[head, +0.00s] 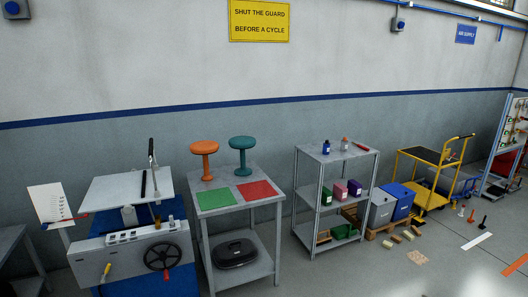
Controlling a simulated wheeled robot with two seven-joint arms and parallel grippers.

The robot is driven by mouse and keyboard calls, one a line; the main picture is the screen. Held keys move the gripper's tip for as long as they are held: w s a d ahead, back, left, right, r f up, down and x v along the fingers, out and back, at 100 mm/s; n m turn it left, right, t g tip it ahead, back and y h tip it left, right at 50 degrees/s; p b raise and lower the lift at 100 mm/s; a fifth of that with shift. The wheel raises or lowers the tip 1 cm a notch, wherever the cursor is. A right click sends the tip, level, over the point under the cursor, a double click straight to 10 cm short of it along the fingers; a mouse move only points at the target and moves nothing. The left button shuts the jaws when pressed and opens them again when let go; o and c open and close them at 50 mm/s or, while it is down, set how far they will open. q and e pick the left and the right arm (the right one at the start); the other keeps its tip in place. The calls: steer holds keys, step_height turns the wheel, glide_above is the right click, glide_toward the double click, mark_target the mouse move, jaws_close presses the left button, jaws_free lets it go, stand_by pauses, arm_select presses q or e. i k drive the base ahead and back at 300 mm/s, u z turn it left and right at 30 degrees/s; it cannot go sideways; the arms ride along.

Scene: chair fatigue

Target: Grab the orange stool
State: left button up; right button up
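The orange stool (204,148) is small, with a round seat, a thin stem and a round foot. It stands upright at the back left of a grey two-level table (240,208). A teal stool (242,143) of the same shape stands upright just to its right, apart from it. A green mat (215,199) lies in front of the orange stool, and a red mat (257,191) lies to the right of the green one. Neither of my grippers shows in the head view.
A machine with a handwheel (163,257) stands close left of the table. A black case (235,253) lies on the lower level. A grey shelf (335,195) with bottles and boxes stands right, with a yellow cart (430,170) beyond.

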mark_target(205, 147)
steer(key=z, duration=0.7)
steer(key=i, duration=2.25)
steer(key=u, duration=2.1)
